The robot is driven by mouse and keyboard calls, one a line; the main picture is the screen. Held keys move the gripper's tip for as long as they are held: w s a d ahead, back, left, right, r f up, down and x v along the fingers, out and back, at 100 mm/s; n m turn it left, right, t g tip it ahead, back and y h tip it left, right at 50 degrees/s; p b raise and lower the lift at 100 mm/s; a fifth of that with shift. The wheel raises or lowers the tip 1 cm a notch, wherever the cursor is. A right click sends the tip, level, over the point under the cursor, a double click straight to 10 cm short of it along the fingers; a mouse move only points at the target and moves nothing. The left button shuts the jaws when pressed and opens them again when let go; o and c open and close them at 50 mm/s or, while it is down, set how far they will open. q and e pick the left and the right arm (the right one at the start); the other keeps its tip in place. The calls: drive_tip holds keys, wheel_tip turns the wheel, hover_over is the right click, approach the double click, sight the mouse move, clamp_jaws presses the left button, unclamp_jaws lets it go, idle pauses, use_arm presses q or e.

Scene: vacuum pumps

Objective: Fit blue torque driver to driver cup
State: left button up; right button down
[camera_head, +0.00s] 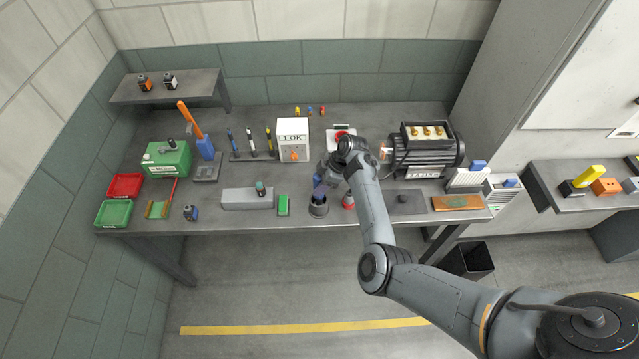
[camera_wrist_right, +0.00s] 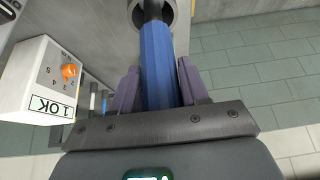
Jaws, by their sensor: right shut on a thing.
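The blue torque driver (camera_wrist_right: 157,55) is held between the two purple fingers of my right gripper (camera_wrist_right: 158,84) in the wrist view. In the head view my right gripper (camera_head: 320,186) is above the grey driver cup (camera_head: 318,210) near the table's front edge, and the blue driver (camera_head: 316,180) is partly hidden by it. In the wrist view the driver's dark lower end points into the round mouth of the cup (camera_wrist_right: 136,14). How deep it reaches is hidden. My left gripper is not in view.
A red-based object (camera_head: 348,202) stands close right of the cup, and a green block (camera_head: 283,205) lies to its left. A white box marked 1 OK (camera_head: 293,140) stands behind. A black pump (camera_head: 425,155) stands at the right.

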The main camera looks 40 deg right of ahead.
drive_tip(key=shift+f, duration=0.2)
idle(0.4)
drive_tip(key=shift+c, duration=2.4)
unclamp_jaws()
drive_tip(key=b+v, duration=0.1)
drive_tip(key=v, duration=0.9)
drive_tip(key=shift+d+r, duration=0.2)
drive_tip(key=shift+r, duration=0.15)
drive_tip(key=shift+s+f, duration=0.1)
drive_tip(key=shift+s, duration=0.05)
